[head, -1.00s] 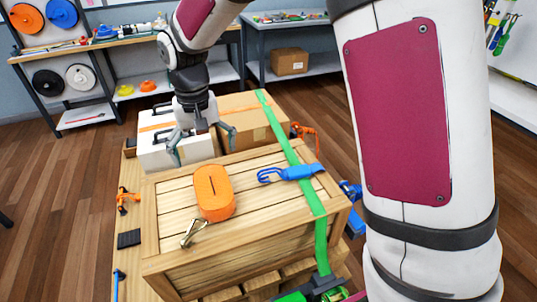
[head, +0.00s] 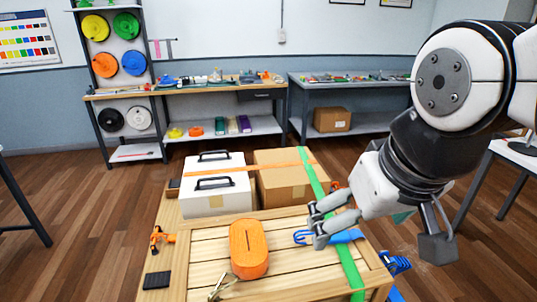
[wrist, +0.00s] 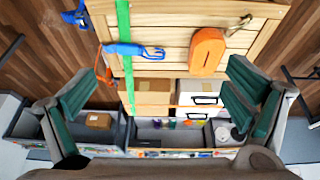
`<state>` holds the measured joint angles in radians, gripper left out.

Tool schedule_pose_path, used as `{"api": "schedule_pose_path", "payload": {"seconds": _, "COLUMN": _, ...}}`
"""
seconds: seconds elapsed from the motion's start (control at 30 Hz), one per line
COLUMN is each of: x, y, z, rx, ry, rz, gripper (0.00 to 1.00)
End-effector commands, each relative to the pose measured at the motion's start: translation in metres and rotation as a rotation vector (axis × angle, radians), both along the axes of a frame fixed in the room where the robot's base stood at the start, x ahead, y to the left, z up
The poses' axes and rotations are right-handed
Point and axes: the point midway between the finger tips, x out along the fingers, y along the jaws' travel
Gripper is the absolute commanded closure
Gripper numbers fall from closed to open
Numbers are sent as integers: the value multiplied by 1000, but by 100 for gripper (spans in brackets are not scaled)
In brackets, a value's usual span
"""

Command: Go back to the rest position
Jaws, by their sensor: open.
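My gripper (head: 322,218) is open and empty. In the head view it is at the right, in front of the blue hook piece (head: 345,236) and the green strap (head: 313,180), which it partly hides. In the wrist view its two green-padded fingers (wrist: 158,95) stand wide apart, with nothing between them. The wooden crate (head: 205,262) has an orange strap roll (head: 248,250) on its lid. The blue hook piece also shows in the wrist view (wrist: 125,49), beside the green strap (wrist: 124,20). I cannot tell how close the fingers are to the crate.
Behind the crate stand a white case (head: 212,200) with black handles and a cardboard box (head: 275,193), crossed by an orange strap. An orange ratchet (head: 160,238) lies at the left. Workbenches (head: 215,91) line the back wall. Wooden floor is clear at the left.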

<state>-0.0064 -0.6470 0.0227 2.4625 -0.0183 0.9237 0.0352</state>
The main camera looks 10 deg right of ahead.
Motion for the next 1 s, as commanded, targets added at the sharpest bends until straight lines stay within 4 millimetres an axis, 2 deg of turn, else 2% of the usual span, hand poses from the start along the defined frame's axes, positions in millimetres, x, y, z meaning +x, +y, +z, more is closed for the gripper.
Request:
{"api": "schedule_pose_path", "payload": {"seconds": 0.1, "x": -16, "y": -4, "z": -3, "rx": 8, "ry": -31, "rz": 1, "gripper": 4}}
{"api": "schedule_pose_path", "payload": {"seconds": 0.2, "x": -22, "y": -5, "z": -4, "rx": 9, "ry": -41, "rz": 4, "gripper": 4}}
{"api": "schedule_pose_path", "payload": {"seconds": 1.0, "x": -22, "y": -6, "z": -4, "rx": 9, "ry": -41, "rz": 4, "gripper": 4}}
